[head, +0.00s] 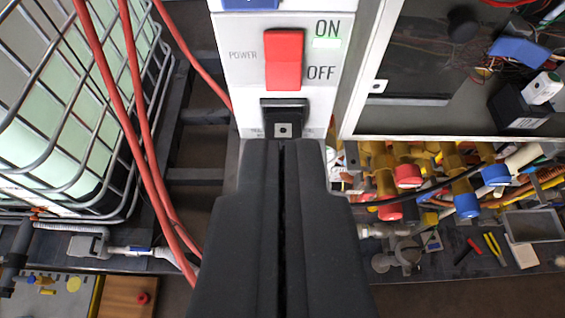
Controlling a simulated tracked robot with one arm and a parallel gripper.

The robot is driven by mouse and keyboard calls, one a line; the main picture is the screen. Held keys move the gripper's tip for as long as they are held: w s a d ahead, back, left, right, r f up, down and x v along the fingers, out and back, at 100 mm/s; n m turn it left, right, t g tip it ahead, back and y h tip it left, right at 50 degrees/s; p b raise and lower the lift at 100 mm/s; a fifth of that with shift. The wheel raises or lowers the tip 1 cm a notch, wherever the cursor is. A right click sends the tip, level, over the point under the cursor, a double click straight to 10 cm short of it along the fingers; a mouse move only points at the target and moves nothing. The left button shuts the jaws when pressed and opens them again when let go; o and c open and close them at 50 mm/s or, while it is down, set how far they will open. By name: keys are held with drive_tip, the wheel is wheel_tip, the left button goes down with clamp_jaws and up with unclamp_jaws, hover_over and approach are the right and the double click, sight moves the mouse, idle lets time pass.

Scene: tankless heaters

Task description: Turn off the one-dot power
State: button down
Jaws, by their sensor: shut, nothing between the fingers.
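A red power switch (284,60) sits on a white panel (240,85) at the top middle. The panel reads POWER beside it, with ON at its upper right and OFF at its lower right. Below the switch is a black socket (284,110) with a small grey square tag (283,130) that seems to carry one dot. My gripper (281,143) is shut and empty, pointing up the picture. Its tips appear just below the tag and cover the panel's lower part; I cannot tell whether they touch it.
Red cables (125,110) run down the left, in front of a caged tank (70,110). A white-framed open box with wires (430,70) stands at the right. Pipes with red and blue caps (408,176) and a bench with tools (480,250) lie at lower right.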

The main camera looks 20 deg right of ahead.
sight(279, 77)
drive_tip(key=shift+p, duration=0.3)
drive_tip(key=shift+s+f+g+p, duration=0.1)
drive_tip(key=shift+f+g+p, duration=0.3)
drive_tip(key=shift+f+p, duration=0.2)
drive_tip(key=x, duration=0.4)
drive_tip(key=p+x, duration=0.1)
drive_tip(key=x, duration=0.4)
drive_tip(key=p+x, duration=0.1)
drive_tip(key=x, duration=0.3)
drive_tip(key=shift+w+a+f, duration=0.15)
drive_tip(key=shift+w+a, duration=0.05)
drive_tip(key=shift+w, duration=0.2)
